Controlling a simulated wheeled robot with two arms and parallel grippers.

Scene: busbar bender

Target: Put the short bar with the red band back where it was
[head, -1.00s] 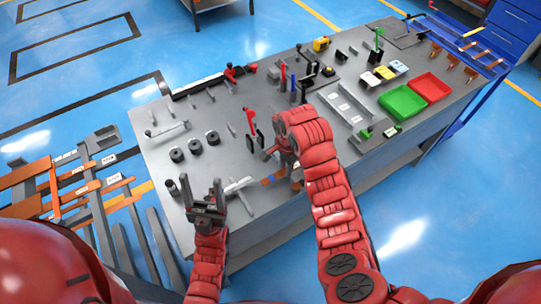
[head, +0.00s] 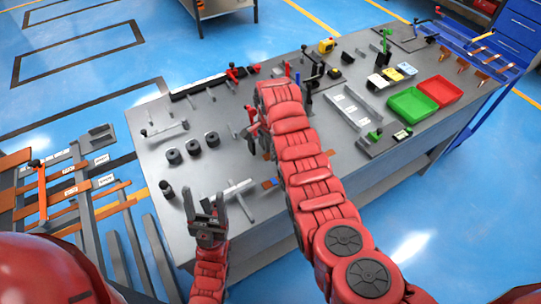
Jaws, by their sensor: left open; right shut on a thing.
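My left gripper (head: 204,203) is open and empty, its two fingers pointing up, over the near left corner of the grey workbench (head: 215,165). My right arm reaches over the middle of the bench and bends down at its far end. I cannot make out a short bar with a red band. Copper and grey bars (head: 84,187) with white labels lie on the rack at the left, some of them partly overlapping.
A green bin (head: 412,104) and a red bin (head: 440,90) are at the right. A grey labelled tray (head: 350,104) lies beside my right arm. Blue floor surrounds the bench.

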